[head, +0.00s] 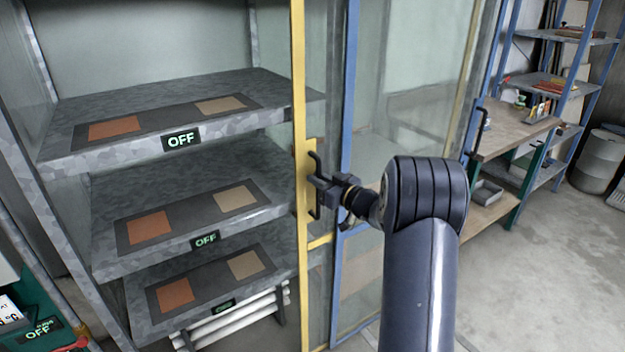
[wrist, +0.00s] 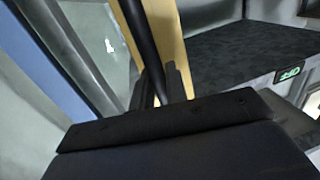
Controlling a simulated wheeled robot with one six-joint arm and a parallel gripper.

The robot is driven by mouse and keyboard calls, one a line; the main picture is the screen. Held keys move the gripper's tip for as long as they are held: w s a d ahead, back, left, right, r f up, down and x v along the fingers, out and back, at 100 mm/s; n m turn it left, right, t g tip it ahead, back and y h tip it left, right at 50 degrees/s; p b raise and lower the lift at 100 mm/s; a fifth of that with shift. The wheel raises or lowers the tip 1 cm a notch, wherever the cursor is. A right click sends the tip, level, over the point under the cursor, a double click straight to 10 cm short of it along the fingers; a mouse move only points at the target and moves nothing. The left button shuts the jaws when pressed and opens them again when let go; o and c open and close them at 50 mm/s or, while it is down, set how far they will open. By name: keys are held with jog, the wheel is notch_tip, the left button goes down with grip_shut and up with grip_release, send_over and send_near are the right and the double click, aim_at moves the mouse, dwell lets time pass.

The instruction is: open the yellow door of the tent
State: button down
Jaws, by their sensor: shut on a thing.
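The yellow door (head: 299,120) is a tall glass panel with a yellow frame. Its left frame post stands beside the shelves in the head view, and the shelves to its left are uncovered. Its dark handle (head: 313,160) is a vertical bar on the yellow post. My gripper (head: 322,188) is shut on this handle. In the wrist view the dark handle bar (wrist: 146,45) runs down to the gripper (wrist: 165,95), with the yellow post (wrist: 165,40) right behind it. The fingertips are partly hidden in both views.
A blue-framed glass door (head: 347,110) with its own dark handle (head: 478,135) stands to the right of the yellow post. Grey shelves (head: 200,85) with orange and tan pads and OFF signs are at left. A workbench (head: 515,130) and drum (head: 598,160) stand at right. Floor at right is clear.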

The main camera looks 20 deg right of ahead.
jog(key=c, duration=1.5)
grip_release()
jog(key=shift+s, duration=0.1)
jog(key=b+v, duration=0.1)
jog(key=v, duration=0.9)
jog(key=shift+s+d, duration=0.15)
jog(key=shift+s, duration=0.1)
jog(key=x, duration=1.1)
jog(key=shift+a+p, duration=0.25)
jog(key=shift+p, duration=0.1)
